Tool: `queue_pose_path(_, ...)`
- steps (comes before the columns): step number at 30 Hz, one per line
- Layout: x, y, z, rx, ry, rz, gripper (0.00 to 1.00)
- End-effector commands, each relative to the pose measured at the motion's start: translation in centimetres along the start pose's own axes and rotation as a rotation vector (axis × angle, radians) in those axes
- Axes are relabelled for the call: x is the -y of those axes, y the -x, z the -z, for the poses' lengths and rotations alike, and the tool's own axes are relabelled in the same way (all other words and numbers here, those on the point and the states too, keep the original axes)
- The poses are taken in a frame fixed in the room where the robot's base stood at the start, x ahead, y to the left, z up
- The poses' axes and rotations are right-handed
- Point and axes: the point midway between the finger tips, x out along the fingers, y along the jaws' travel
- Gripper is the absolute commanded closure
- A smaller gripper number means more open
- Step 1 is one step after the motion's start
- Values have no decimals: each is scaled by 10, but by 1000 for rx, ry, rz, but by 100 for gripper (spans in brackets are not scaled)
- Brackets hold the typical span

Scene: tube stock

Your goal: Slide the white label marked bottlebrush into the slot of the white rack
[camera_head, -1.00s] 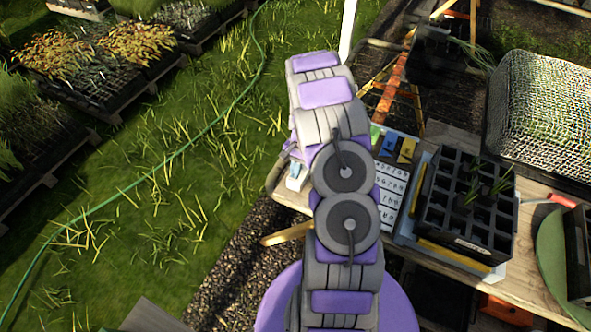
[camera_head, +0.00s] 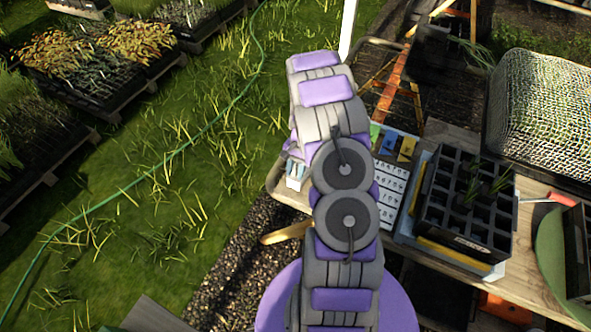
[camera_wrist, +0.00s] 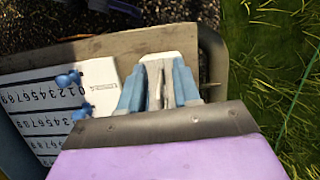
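In the wrist view the blue fingers of my gripper (camera_wrist: 160,85) point down at the wooden table, with grey inner pads close together. A white piece (camera_wrist: 162,57) shows just beyond the fingertips; I cannot tell whether it is the label or the rack, or whether it is gripped. To the left lies a white piece with a small line of print (camera_wrist: 101,78), too small to read. In the head view my gripper (camera_head: 297,172) is at the table's left end, partly hidden by my arm. I cannot make out the bottlebrush label or the slot for certain.
A white number sheet (camera_wrist: 38,105) with blue knobs (camera_wrist: 68,79) lies left of the fingers. Green, blue and yellow pieces (camera_head: 407,149) stand behind it. A black cell tray (camera_head: 462,240) with seedlings and a mesh cover (camera_head: 545,110) fill the right. Grass lies beyond the table edge.

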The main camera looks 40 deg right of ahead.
Motion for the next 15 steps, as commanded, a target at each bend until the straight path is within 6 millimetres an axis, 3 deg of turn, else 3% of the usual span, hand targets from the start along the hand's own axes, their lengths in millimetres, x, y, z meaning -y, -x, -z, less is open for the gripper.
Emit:
queue_pose_path(5, 1, 16, 1, -4, 0, 3, 68)
queue_pose_path(15, 1, 89, 1, -4, 0, 3, 68)
